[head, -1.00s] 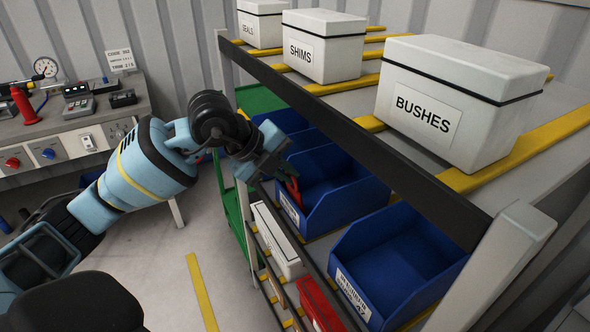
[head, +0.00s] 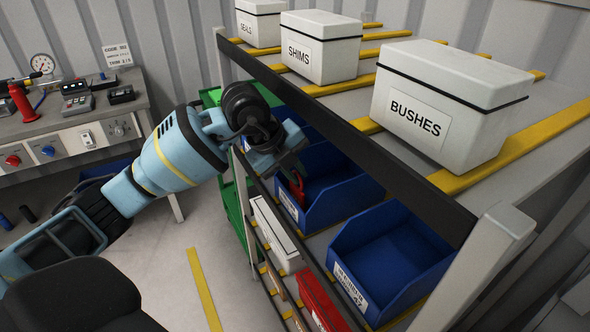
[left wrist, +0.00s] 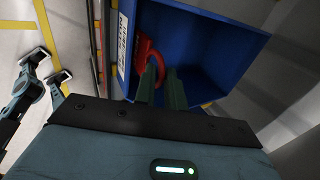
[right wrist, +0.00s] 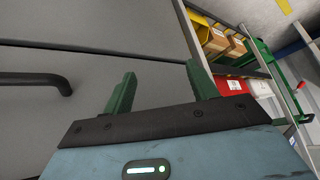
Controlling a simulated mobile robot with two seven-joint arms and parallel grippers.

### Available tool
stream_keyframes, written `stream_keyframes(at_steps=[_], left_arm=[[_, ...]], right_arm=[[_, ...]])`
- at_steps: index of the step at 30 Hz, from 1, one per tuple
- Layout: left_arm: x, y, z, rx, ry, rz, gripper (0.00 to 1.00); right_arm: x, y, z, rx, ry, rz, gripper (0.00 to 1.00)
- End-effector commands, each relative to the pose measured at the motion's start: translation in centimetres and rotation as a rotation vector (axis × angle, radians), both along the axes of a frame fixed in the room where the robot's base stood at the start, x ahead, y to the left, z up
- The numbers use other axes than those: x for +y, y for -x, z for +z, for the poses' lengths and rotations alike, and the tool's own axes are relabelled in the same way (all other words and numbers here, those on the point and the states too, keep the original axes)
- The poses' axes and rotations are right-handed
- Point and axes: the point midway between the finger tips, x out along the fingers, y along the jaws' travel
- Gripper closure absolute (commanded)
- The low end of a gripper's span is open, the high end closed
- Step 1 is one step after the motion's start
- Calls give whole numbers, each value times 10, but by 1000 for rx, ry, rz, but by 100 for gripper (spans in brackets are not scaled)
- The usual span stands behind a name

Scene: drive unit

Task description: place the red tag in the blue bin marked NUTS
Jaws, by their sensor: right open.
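My left gripper (head: 292,168) is at the front of a blue bin (head: 345,195) on the shelf below the white boxes. Its fingers (left wrist: 162,90) are close together on the red tag (left wrist: 147,50), which has a loop shape. In the head view the red tag (head: 297,190) hangs from the fingertips at the bin's front rim. The left wrist view shows it against the blue bin (left wrist: 205,45), beside the white label (left wrist: 122,45), whose text I cannot read surely. My right gripper (right wrist: 160,85) is open and empty, facing a grey surface.
Another blue bin (head: 390,260) stands nearer, with a label too small to read. The upper shelf's dark edge (head: 350,135) overhangs the bins. White boxes marked SEALS, SHIMS and BUSHES (head: 440,110) stand above. A red bin (head: 320,303) sits on the tier below.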

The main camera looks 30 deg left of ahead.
Motion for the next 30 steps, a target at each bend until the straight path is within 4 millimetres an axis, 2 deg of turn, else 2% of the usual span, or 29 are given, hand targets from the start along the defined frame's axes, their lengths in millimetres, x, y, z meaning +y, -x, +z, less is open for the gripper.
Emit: stream_keyframes(at_steps=[1, 3, 12, 17, 23, 30], left_arm=[[0, 0, 0, 0, 0, 0, 81], [0, 0, 0, 0, 0, 0, 72], [0, 0, 2, -1, 1, 0, 72], [3, 4, 14, -5, 0, 0, 72], [13, 20, 48, -6, 0, 1, 72], [40, 63, 43, 3, -2, 2, 72]], right_arm=[[0, -1, 0, -1, 0, 0, 42], [0, -1, 1, -2, 0, 0, 42], [0, -1, 1, -2, 0, 0, 42], [0, -1, 2, -3, -1, 0, 42], [0, -2, 2, -4, -1, 0, 42], [0, 5, -8, 12, 0, 0, 42]])
